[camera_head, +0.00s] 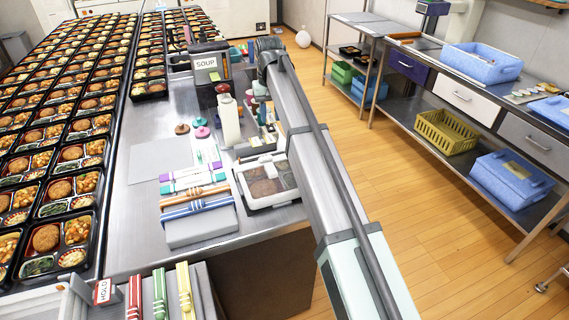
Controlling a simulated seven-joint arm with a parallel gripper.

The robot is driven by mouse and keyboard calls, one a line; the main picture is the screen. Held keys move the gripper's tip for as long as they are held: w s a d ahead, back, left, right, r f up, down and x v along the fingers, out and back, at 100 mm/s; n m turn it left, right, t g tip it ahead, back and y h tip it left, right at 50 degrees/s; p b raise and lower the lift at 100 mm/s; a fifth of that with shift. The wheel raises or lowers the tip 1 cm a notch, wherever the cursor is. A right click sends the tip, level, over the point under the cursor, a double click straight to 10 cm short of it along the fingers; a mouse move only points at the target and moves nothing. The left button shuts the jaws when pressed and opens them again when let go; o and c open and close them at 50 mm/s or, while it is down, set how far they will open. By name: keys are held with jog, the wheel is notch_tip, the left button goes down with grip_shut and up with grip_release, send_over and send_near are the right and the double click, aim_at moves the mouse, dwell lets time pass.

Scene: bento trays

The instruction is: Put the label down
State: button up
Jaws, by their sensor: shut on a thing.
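My arm reaches away from the lower right and bends down at its far end. My gripper (264,118) is small there, low over the metal counter among small items and partly hidden by my arm. It is shut on the label, but the label itself is too small and covered to make out. A label reading SOUP (206,63) is on the front of a dark container (208,49). A label reading HOLD (103,292) stands at the lower left, near the front edge.
Rows of filled bento trays (60,200) cover the left. A white squeeze bottle (229,122) and a lidded bento (267,185) stand close to my arm. Banded chopsticks lie on a grey block (200,228). A grey mat (160,158) is bare. Shelving (440,105) stands right.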

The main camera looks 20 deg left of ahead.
jog(key=s+d+f+n, duration=0.1)
jog(key=s+d+f, duration=0.1)
jog(key=s+d, duration=0.65)
jog(key=shift+w+d+f, duration=0.25)
jog(key=shift+d+f, duration=0.05)
jog(key=shift+f, duration=1.25)
jog(key=shift+w+d+f, duration=0.2)
jog(key=shift+d+f, duration=0.15)
jog(key=shift+f, duration=1.15)
jog(key=shift+w+d+f, duration=0.25)
jog(key=shift+d+f, duration=0.05)
jog(key=shift+f, duration=1.25)
jog(key=shift+f, duration=0.15)
jog(key=o, duration=1)
notch_tip(320, 180, up, 12)
jog(key=shift+r, duration=0.2)
